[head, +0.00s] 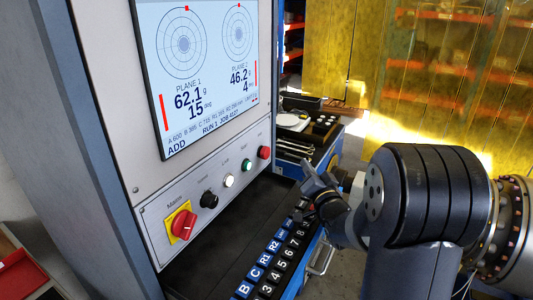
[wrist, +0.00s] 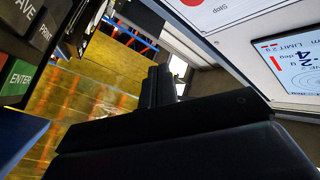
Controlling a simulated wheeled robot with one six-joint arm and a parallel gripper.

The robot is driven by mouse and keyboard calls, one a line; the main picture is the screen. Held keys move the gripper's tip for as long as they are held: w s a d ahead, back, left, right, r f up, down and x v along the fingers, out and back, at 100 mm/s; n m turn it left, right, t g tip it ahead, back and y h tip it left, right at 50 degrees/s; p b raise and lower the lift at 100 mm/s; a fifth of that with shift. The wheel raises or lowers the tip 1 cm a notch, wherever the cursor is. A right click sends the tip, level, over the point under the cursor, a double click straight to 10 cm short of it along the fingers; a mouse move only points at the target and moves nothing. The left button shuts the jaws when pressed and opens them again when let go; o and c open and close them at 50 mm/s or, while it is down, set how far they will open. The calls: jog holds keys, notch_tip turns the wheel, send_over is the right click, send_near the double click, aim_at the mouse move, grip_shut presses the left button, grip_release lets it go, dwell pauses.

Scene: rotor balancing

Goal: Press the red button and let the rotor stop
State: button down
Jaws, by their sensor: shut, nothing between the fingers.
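The red button (head: 264,152) is at the right end of the control panel's row in the head view. The rotor is not visible in either view.
The panel also carries a green button (head: 245,167), a white button (head: 229,180), a black knob (head: 209,200) and a red mains switch (head: 183,224). The screen (head: 200,75) shows 62.1 g and 46.2 g. A keyboard (head: 270,262) lies below; a tool cart (head: 300,150) stands behind.

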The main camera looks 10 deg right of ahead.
aim_at(266, 153)
jog(key=w+a, duration=0.5)
jog(key=a, duration=0.2)
dwell(0.4)
jog(key=shift+w+a+f, duration=0.1)
jog(key=shift+w+a, duration=0.05)
dwell(1.8)
jog(key=shift+w+a+b, duration=0.15)
jog(key=shift+a+b, duration=0.1)
jog(key=shift+b, duration=0.2)
jog(key=shift+w+a+b, duration=0.25)
jog(key=shift+a+b, duration=0.1)
dwell(0.6)
jog(key=shift+d, duration=0.1)
jog(key=shift+s+d+b, duration=0.5)
jog(key=shift+d, duration=0.1)
